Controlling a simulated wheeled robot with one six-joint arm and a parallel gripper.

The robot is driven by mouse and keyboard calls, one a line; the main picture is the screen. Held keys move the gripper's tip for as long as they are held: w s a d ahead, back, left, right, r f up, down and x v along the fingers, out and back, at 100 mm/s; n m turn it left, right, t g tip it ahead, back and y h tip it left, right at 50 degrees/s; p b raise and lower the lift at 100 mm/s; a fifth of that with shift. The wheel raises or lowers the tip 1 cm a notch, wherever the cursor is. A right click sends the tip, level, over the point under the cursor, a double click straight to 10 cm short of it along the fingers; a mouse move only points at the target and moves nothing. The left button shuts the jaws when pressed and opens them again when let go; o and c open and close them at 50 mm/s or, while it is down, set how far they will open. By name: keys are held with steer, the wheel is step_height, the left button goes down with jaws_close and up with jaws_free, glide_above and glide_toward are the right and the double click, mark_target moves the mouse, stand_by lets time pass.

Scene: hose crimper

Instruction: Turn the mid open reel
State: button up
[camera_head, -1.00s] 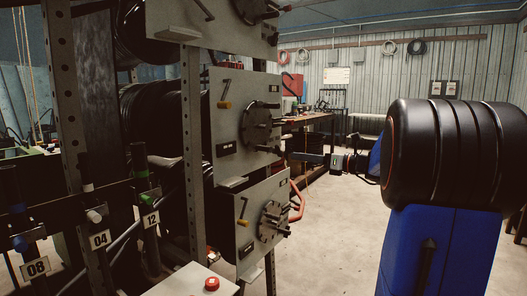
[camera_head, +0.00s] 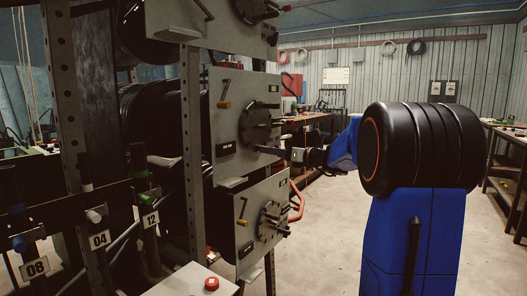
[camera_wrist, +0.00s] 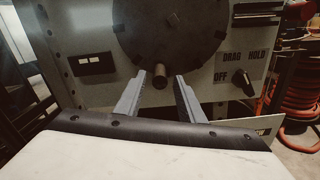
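The mid reel's grey panel (camera_head: 230,165) carries a dark round disc (camera_head: 254,124) with several pegs sticking out. Its black hose coil shows behind the panel (camera_head: 160,120). In the wrist view the disc (camera_wrist: 170,28) fills the top. A short round peg (camera_wrist: 160,83) at its lower edge lies between the two grey fingers of my gripper (camera_wrist: 161,76). The fingers are apart, with a gap on both sides of the peg. Contact is not visible.
A black knob (camera_wrist: 243,82) marked DRAG, HOLD and OFF sits right of the disc. Other reel panels stand above (camera_head: 215,30) and below (camera_head: 248,225). A red button box (camera_head: 211,284) is at the front. The floor (camera_head: 320,245) between rack and my body is clear.

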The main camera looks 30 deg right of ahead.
mark_target(256, 149)
steer(key=shift+x, duration=1.85)
jaws_close()
